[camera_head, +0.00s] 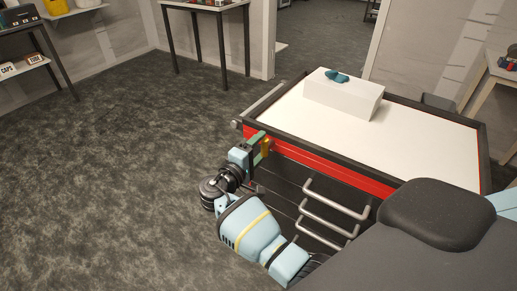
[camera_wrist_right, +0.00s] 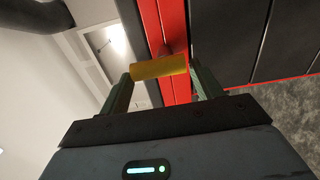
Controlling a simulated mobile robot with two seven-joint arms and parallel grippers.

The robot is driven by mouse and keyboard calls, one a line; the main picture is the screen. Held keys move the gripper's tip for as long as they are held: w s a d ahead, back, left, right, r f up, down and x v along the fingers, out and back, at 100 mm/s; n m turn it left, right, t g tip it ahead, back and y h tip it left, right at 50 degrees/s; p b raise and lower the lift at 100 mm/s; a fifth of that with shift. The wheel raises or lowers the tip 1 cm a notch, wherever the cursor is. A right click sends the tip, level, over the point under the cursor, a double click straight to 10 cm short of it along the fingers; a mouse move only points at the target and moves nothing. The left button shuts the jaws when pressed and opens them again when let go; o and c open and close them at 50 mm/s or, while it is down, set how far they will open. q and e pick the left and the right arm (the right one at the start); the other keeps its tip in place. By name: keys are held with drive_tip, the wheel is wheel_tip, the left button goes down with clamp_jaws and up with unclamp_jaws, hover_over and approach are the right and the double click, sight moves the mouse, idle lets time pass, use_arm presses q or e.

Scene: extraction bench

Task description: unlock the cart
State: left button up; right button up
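The cart (camera_head: 420,140) has a white top, a dark rim and a red band. A yellow bar-shaped piece (camera_head: 266,147) sits at its near left corner; it shows against the red edge in the right wrist view (camera_wrist_right: 158,67). My right gripper (camera_head: 259,146) is at that corner. In the right wrist view, its green fingers (camera_wrist_right: 160,82) are spread apart, one at each end of the yellow bar. I cannot tell whether they touch it. My left gripper is not in view.
A white box (camera_head: 343,98) with a blue-green item (camera_head: 337,76) on it stands on the cart top. Several metal handles (camera_head: 336,196) stick out from the cart's front. Tables stand along the walls. The floor (camera_head: 120,150) left of the cart is clear.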

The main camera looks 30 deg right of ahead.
drive_tip(key=shift+o, duration=0.9)
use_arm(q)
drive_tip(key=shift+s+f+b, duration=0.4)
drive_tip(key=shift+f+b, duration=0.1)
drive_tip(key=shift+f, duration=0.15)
use_arm(e)
drive_tip(key=v, duration=0.8)
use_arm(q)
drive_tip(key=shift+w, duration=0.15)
use_arm(e)
drive_tip(key=shift+d+f, duration=0.1)
